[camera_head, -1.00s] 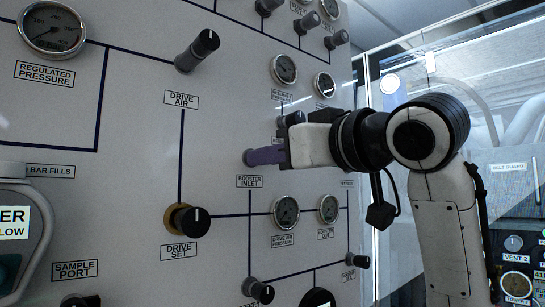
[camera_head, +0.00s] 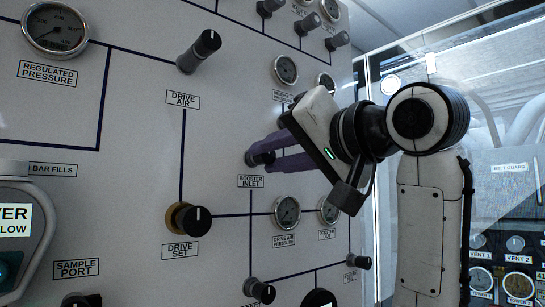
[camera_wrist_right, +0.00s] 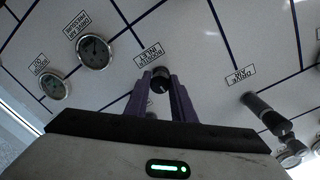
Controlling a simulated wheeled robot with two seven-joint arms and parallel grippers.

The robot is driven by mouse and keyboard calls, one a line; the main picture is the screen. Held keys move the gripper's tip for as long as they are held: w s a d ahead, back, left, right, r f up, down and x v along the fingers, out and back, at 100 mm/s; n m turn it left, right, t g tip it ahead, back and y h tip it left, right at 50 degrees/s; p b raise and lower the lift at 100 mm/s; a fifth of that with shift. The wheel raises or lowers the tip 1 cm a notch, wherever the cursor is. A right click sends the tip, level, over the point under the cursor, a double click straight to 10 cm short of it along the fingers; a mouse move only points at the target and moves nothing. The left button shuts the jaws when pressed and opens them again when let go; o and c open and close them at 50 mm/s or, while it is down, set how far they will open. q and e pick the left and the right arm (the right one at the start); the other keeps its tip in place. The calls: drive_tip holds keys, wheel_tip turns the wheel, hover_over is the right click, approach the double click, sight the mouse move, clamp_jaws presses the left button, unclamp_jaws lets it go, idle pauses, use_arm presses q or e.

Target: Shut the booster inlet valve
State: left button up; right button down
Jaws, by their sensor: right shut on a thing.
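The booster inlet valve is a dark knob (camera_wrist_right: 160,82) on the panel, above its BOOSTER INLET label (camera_head: 251,182) in the head view. My right gripper (camera_head: 262,157) is at this knob, with its purple fingers on either side of it. In the right wrist view the fingers (camera_wrist_right: 160,88) are shut on the knob, and its round dark end shows between their tips. In the head view the fingers hide most of the knob. The gripper body is rolled, tilted against the panel's lines. My left gripper is not in view.
The drive air knob (camera_head: 198,51) is up and left on the panel, and the drive set knob (camera_head: 188,219) is below left. The drive air pressure gauge (camera_head: 287,212) sits below my right gripper. Another knob (camera_head: 259,291) is lower down.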

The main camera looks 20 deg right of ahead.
drive_tip(key=shift+m, duration=0.4)
drive_tip(key=c, duration=1.5)
unclamp_jaws()
drive_tip(key=shift+s, duration=0.1)
drive_tip(key=b+v, duration=0.3)
drive_tip(key=v, duration=0.7)
drive_tip(key=shift+s, duration=0.1)
